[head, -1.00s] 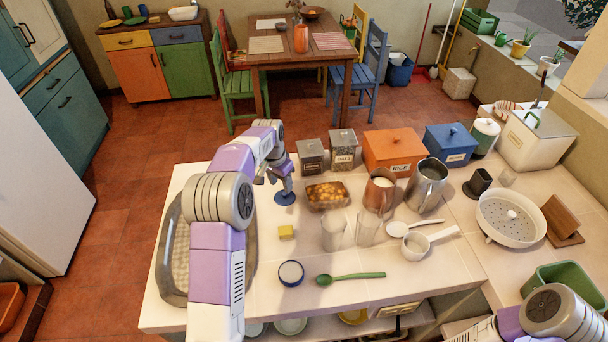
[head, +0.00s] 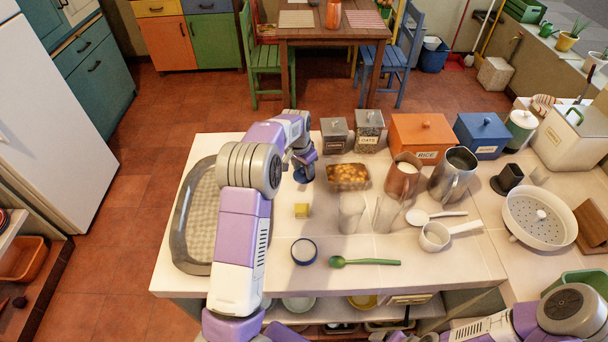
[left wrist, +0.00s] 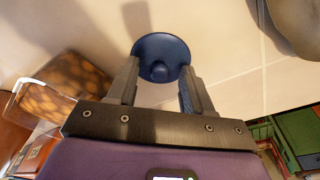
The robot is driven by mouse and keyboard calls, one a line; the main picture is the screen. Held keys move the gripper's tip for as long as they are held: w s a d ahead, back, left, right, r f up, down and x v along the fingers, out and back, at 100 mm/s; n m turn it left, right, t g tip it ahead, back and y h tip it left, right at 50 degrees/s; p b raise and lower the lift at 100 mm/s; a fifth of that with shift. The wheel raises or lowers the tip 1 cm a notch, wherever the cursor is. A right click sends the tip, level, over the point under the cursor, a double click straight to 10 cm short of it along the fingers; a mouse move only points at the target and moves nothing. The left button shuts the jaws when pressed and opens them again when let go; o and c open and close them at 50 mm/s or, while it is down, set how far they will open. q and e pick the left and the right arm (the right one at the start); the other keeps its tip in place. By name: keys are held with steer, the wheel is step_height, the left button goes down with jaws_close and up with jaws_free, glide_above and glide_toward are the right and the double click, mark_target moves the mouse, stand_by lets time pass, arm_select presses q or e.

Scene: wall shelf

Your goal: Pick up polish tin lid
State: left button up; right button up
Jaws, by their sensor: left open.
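The polish tin lid, a dark blue disc with a round knob, lies on the pale counter; in the left wrist view the lid (left wrist: 160,48) is just beyond and between my fingertips. In the head view the lid (head: 301,176) is partly hidden by my left gripper (head: 304,166). The left gripper (left wrist: 157,78) is open, its fingers either side of the lid's near part; I cannot tell whether they touch it. A round dark blue tin (head: 304,251) with a pale top stands nearer the counter's front. My right gripper is not in view.
A yellow block (head: 302,210) and a glass dish of orange food (head: 348,176) are close by. Two clear glasses (head: 351,213), a copper jug (head: 403,178) and canisters stand to the right.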

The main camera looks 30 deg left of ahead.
arm_select(q)
steer(key=shift+c, duration=0.3)
jaws_close()
steer(key=shift+r, duration=0.1)
